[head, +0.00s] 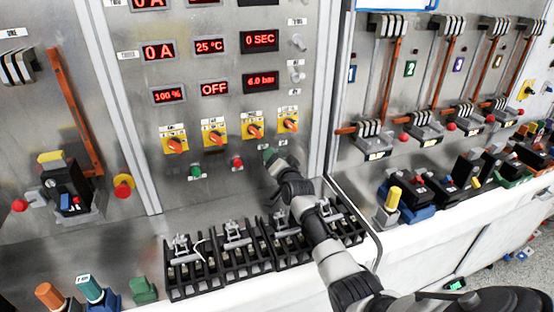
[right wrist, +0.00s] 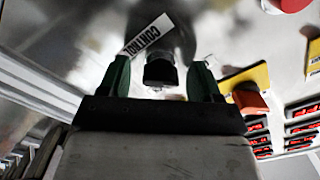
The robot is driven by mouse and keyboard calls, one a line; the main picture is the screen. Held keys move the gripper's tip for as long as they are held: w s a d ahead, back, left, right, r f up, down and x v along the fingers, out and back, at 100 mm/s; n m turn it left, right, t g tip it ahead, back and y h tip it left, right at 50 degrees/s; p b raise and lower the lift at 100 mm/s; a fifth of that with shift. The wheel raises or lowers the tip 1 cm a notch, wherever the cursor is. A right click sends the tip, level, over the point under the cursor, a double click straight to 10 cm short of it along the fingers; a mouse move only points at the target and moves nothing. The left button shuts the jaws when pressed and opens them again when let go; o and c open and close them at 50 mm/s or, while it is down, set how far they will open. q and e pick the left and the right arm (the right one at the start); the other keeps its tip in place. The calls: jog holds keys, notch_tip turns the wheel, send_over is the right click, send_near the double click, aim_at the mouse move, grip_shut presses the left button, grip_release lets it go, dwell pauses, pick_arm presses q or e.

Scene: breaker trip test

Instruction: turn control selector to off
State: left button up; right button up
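The control selector (right wrist: 160,73) is a black knob in the right wrist view, beside a tilted white label reading CONTROL (right wrist: 148,35). My right gripper (right wrist: 161,80) has green fingers, one on each side of the knob. The fingers are apart, with gaps visible between them and the knob. In the head view my right gripper (head: 270,156) is close to the panel, right of the red button, and hides the selector. I cannot tell the selector's set position. My left gripper is not in view.
A row of orange selectors on yellow plates (head: 254,125) sits just above my right gripper. A green button (head: 196,171) and a red button (head: 237,162) are to its left. Black terminal blocks (head: 194,277) stand on the ledge below. A display reads OFF (head: 214,89).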

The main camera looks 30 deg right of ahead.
aim_at(276, 141)
jog(key=shift+r, duration=0.1)
jog(key=r, duration=0.1)
jog(key=r+b, duration=0.1)
jog(key=r, duration=0.2)
jog(key=shift+s+d, duration=0.2)
jog(key=shift+d, duration=0.15)
jog(key=s+d+r+b, duration=0.1)
jog(key=s+d+r, duration=0.1)
jog(key=s, duration=0.3)
jog(key=s+d+r+b, duration=0.1)
jog(key=s+d+r, duration=0.1)
jog(key=s+r, duration=0.3)
jog(key=shift+d+b, duration=0.3)
jog(key=shift+b, duration=0.05)
jog(key=shift+f, duration=0.1)
